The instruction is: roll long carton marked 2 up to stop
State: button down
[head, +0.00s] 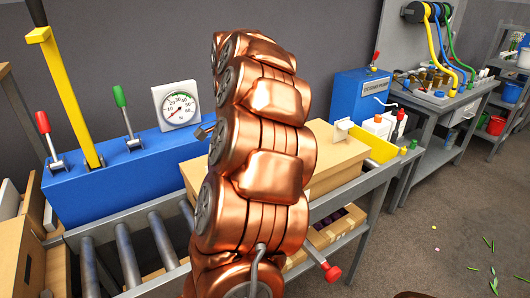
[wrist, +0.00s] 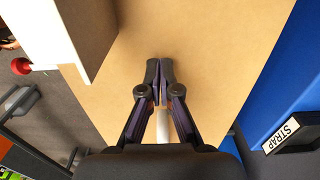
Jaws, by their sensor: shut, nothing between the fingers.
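A long tan carton (head: 335,165) lies on the roller conveyor (head: 125,255), partly hidden behind my copper arm. No number shows on its visible faces, so I cannot tell whether it is the one marked 2. In the wrist view a broad tan carton face (wrist: 225,60) fills the middle. My gripper (wrist: 160,68) is shut and empty, its fingertips together over that face; I cannot tell whether they touch it. In the head view the gripper is hidden by the arm. I cannot make out the stop for certain; a yellow piece (head: 384,149) stands by the carton's right end.
A blue machine (head: 130,165) with a dial (head: 178,106), yellow lever (head: 70,95) and red and green handles stands behind the rollers. Other cartons (head: 30,260) sit at the left. A pale box (wrist: 55,30) overhangs the wrist view's upper left.

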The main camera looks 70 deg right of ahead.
jog(key=shift+s+d+b, duration=0.1)
jog(key=shift+s+d, duration=0.75)
jog(key=shift+d, duration=0.3)
jog(key=shift+s+d+b, duration=0.15)
jog(key=shift+s+d, duration=0.65)
jog(key=shift+d, duration=0.3)
jog(key=shift+s+d+b, duration=0.1)
jog(key=shift+s+d, duration=0.75)
jog(key=shift+d, duration=0.3)
jog(key=shift+s+d, duration=0.15)
jog(key=shift+s, duration=0.05)
jog(key=shift+s+d+r+p, duration=0.1)
jog(key=shift+s+d+p, duration=0.1)
jog(key=shift+s+d, duration=0.55)
jog(key=shift+s+d+f+p, duration=0.1)
jog(key=shift+s+d+p, duration=0.1)
jog(key=shift+s+d, duration=0.5)
jog(key=shift+s+d+r+p, duration=0.15)
jog(key=shift+s+d, duration=0.3)
jog(key=shift+d, duration=0.6)
jog(key=shift+s+d+p, duration=0.7)
jog(key=shift+s+d, duration=0.2)
jog(key=shift+d, duration=0.25)
jog(key=shift+s+d+p, duration=0.7)
jog(key=shift+s+d, duration=0.15)
jog(key=shift+d, duration=0.3)
